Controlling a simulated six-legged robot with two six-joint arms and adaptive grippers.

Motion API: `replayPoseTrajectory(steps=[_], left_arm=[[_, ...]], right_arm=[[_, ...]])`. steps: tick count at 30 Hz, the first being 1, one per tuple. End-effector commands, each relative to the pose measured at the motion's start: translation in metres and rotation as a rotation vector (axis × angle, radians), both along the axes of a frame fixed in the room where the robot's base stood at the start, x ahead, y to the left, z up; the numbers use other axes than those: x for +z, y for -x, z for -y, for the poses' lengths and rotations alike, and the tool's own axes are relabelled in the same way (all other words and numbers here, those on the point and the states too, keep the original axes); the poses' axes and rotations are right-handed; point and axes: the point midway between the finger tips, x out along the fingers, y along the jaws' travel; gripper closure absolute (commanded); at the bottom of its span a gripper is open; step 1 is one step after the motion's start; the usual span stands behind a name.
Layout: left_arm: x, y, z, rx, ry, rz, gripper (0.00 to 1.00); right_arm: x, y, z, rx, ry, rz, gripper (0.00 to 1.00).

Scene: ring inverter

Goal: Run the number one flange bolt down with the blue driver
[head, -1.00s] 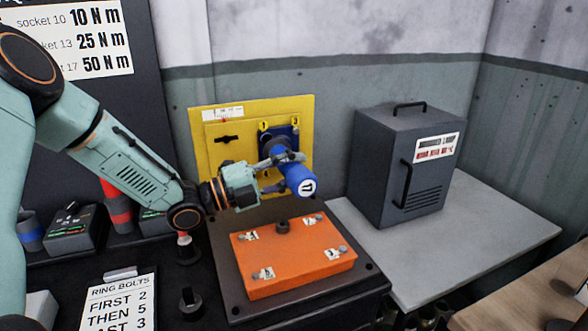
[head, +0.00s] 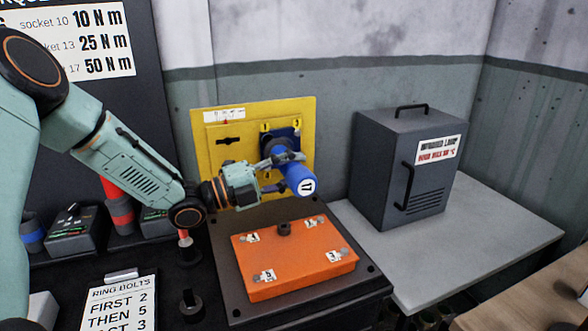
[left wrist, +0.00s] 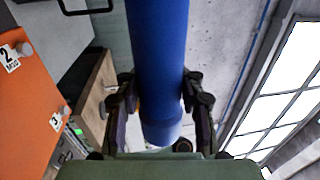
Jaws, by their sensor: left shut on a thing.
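The blue driver (head: 300,180) has a white end marked 17 that faces out and down to the right. My left gripper (head: 283,172) is shut around it in front of the yellow panel (head: 215,160). In the left wrist view the blue driver (left wrist: 157,60) runs between the two fingers of my left gripper (left wrist: 160,100). A darker blue part (head: 284,137) shows behind the driver against the panel, with small yellow number tags above it. My right gripper is out of view.
An orange block (head: 300,275) with numbered bolts sits on a dark base below the driver. A grey cabinet (head: 405,165) stands on the grey bench (head: 480,240) at right. A ring bolts card (head: 120,300) and other drivers stand at left.

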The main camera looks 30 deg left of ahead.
Motion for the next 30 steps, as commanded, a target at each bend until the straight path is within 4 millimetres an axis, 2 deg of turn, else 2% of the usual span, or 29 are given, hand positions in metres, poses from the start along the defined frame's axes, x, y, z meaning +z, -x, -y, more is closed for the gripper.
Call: replayPoseTrajectory(steps=[30], left_arm=[[0.0042,-0.0086,-0.0101,0.007,0.000,0.012,1.00]], right_arm=[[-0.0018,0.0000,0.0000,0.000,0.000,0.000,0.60]])
